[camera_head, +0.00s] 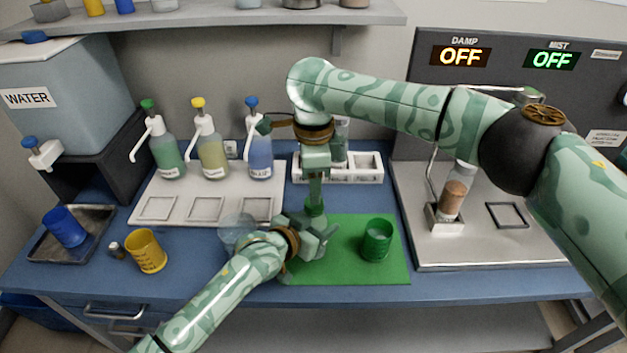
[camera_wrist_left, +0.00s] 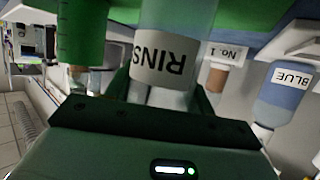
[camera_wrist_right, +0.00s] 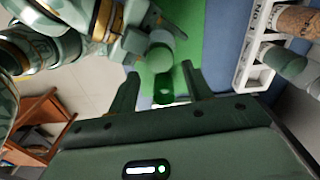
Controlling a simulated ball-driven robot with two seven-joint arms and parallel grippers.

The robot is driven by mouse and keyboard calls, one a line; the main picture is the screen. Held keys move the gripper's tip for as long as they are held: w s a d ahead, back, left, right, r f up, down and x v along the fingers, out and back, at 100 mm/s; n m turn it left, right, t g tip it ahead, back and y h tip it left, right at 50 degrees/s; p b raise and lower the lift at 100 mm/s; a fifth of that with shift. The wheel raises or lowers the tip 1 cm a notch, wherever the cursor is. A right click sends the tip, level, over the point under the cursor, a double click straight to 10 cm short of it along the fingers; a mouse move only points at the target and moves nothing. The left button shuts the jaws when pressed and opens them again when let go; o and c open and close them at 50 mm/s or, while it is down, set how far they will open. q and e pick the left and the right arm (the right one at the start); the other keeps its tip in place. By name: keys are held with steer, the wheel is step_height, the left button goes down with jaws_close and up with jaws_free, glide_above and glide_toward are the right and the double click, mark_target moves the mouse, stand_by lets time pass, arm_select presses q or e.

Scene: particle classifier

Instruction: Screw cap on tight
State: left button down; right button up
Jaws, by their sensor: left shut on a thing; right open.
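My left gripper (camera_head: 312,243) is shut on a bottle (camera_wrist_left: 158,68) with a white "RINS…" label. The bottle is above the green mat (camera_head: 345,272). In the head view the grippers mostly hide it. My right gripper (camera_head: 315,203) points down just above the left one. It is open in the right wrist view (camera_wrist_right: 163,88). A small green piece (camera_wrist_right: 163,90), seemingly the cap, shows between its fingers. A grey-green cylinder (camera_wrist_right: 160,52), seemingly part of the bottle, shows just beyond. I cannot tell whether cap and bottle are touching or how far the cap is turned.
A green cup (camera_head: 377,240) stands on the mat, right of my grippers. A clear cup (camera_head: 236,230) and a yellow cup (camera_head: 147,252) are at left. Pump bottles (camera_head: 212,155) and a white rack (camera_head: 367,168) stand behind. The dispenser's tray (camera_head: 480,245) is at right.

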steer(key=shift+w+r, duration=0.25)
steer(key=shift+r, duration=0.5)
steer(key=n, duration=0.5)
steer(key=shift+r, duration=0.3)
steer(key=n, duration=0.3)
steer(key=shift+r, duration=0.1)
steer(key=n, duration=0.6)
steer(key=shift+r, duration=0.25)
steer(key=n, duration=0.7)
steer(key=shift+r, duration=0.2)
steer(key=n, duration=0.6)
steer(key=shift+r, duration=0.1)
steer(key=n, duration=0.9)
steer(key=shift+s+r+n, duration=0.1)
steer(key=shift+r+n, duration=0.05)
steer(key=shift+n, duration=0.15)
steer(key=n, duration=1.2)
steer(key=shift+s+n, duration=0.1)
steer(key=shift+n, duration=0.2)
steer(key=n, duration=0.4)
steer(key=shift+n, duration=0.3)
steer(key=n, duration=0.3)
steer(key=shift+n, duration=0.3)
